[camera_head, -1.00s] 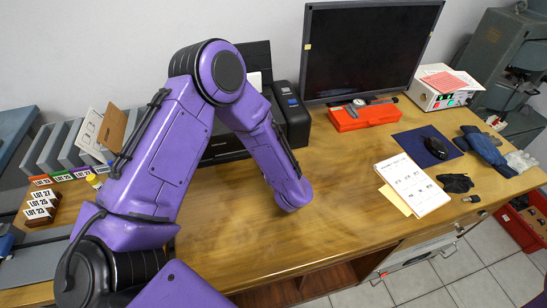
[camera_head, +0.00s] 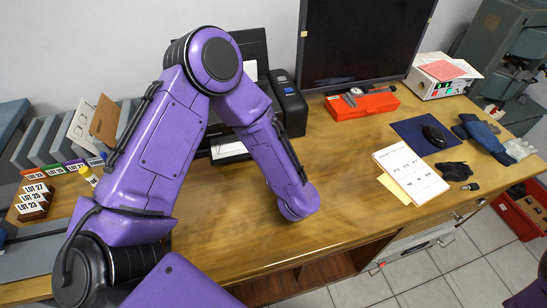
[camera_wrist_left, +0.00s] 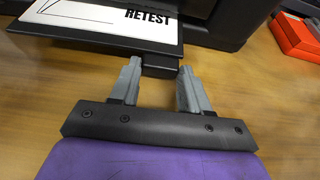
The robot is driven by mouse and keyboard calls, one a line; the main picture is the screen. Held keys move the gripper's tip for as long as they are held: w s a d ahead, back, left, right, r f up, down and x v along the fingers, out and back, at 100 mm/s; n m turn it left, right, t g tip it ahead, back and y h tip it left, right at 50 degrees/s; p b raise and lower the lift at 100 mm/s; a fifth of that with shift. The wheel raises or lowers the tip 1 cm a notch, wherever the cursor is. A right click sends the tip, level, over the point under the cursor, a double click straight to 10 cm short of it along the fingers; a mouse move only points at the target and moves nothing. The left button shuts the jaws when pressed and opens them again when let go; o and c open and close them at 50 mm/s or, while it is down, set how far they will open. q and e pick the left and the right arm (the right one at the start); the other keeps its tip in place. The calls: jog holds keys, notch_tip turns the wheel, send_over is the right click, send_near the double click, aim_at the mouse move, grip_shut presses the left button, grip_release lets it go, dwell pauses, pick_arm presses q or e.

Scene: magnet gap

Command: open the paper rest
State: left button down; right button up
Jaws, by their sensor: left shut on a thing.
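The paper rest is a flat black tray (camera_wrist_left: 90,37) at the top of the left wrist view, at the front of the black printer (camera_head: 293,104). A white sheet (camera_wrist_left: 108,15) marked RETEST lies on it. A small black tab (camera_wrist_left: 161,70) sticks out from its front edge. In the head view a white sheet (camera_head: 229,150) shows below the printer, partly behind my left arm, whose own fingers are hidden there. My right gripper is not in view.
A monitor (camera_head: 365,42) stands behind, with a red case (camera_head: 361,104) before it. Papers (camera_head: 411,174), a mouse (camera_head: 436,136) on a dark mat and gloves lie at the right. LOT blocks (camera_head: 33,202) stand at the left. The middle and front of the desk (camera_head: 335,185) are clear.

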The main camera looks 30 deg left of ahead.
pick_arm(q)
jog(key=c, duration=0.5)
grip_release()
jog(key=b+v, duration=0.1)
jog(key=v, duration=0.8)
jog(key=shift+s+d+r, duration=0.15)
jog(key=shift+d, duration=0.05)
jog(key=shift+s+d+r, duration=0.25)
jog(key=shift+s+d, duration=0.05)
